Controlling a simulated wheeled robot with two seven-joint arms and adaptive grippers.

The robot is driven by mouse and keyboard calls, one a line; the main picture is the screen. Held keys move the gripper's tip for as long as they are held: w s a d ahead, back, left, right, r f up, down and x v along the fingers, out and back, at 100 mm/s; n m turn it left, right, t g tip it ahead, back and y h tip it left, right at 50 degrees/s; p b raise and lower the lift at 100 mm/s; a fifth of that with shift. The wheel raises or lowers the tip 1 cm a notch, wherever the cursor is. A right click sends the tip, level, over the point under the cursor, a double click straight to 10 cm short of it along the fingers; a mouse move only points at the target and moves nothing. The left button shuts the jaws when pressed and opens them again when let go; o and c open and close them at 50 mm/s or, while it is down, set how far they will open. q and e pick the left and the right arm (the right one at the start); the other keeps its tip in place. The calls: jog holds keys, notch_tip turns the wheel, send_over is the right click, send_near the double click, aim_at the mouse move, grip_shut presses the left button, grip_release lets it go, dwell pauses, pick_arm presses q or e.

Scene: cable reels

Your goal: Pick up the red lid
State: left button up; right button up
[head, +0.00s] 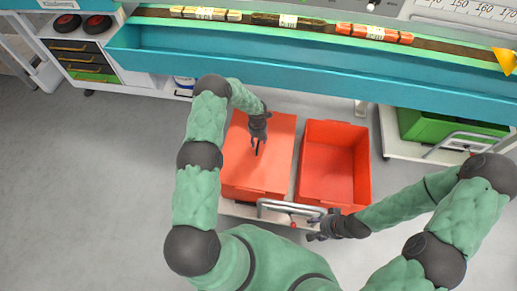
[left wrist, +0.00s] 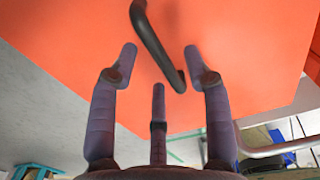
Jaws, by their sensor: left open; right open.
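The red lid (head: 255,178) covers the left one of two red crates in the head view and fills most of the left wrist view (left wrist: 230,45). Its dark bar handle (left wrist: 150,35) stands out from the flat top. My left gripper (head: 259,138) is over the lid, at the handle. In the left wrist view its fingers (left wrist: 160,60) are spread, with the handle's lower end between the tips; I cannot tell whether they touch it. My right gripper (head: 322,229) is open and empty beside the cart's front rail, below the right crate.
The open red crate (head: 335,165) to the right looks empty. A metal push rail (head: 280,206) runs along the cart's near edge. A teal workbench (head: 300,75) spans the back. A green crate (head: 440,127) sits at right; the floor at left is clear.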

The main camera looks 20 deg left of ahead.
pick_arm(q)
jog(key=shift+f, duration=0.65)
jog(key=shift+c, duration=0.3)
jog(key=shift+r, duration=0.1)
grip_shut()
